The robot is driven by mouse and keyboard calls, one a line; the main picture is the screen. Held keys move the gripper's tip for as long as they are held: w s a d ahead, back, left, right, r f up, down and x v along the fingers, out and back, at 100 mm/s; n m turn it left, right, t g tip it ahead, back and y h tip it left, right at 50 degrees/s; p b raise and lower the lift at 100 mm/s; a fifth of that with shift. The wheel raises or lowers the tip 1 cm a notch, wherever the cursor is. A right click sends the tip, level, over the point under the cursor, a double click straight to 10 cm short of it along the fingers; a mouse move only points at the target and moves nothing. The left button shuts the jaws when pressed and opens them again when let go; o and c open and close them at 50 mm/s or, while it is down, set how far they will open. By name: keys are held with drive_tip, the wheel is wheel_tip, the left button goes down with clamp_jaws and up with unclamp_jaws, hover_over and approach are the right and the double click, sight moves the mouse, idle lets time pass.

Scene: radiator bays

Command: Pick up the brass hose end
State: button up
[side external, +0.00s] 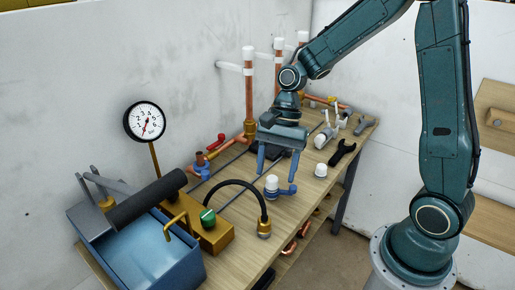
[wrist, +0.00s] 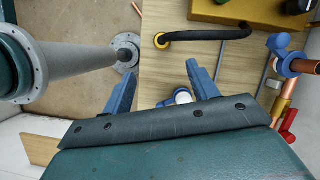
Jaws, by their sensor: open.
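The brass hose end (side external: 264,229) is at the tip of a curved black hose (side external: 237,183) that comes from a brass box (side external: 212,235). It points down at the bench near its front edge. In the wrist view the hose end (wrist: 161,41) shows ahead of the fingertips, with nothing between them and it. My gripper (side external: 278,175) is open and empty, above and behind the hose end, its fingers pointing down. It also shows in the wrist view (wrist: 150,72). A blue valve with a white cap (side external: 271,183) is just below the fingers; whether they touch is unclear.
A blue tank (side external: 150,258) with a black roller (side external: 146,200) and a pressure gauge (side external: 145,121) stand left. Copper pipes (side external: 249,100) rise along the wall. A white cap (side external: 320,170) and black wrench (side external: 342,152) lie right. The bench's front edge is close to the hose end.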

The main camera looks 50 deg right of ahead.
sight(265, 218)
drive_tip(key=shift+w+f+m, duration=0.2)
drive_tip(key=shift+f+m, duration=0.1)
drive_tip(key=shift+f, duration=0.15)
drive_tip(key=shift+f, duration=0.1)
drive_tip(key=x, duration=0.8)
drive_tip(key=shift+s+a, duration=0.1)
drive_tip(key=shift+a, duration=0.15)
drive_tip(key=shift+f, duration=0.15)
drive_tip(key=shift+x, duration=2.6)
drive_tip(key=shift+a, duration=0.2)
drive_tip(key=c, duration=0.9)
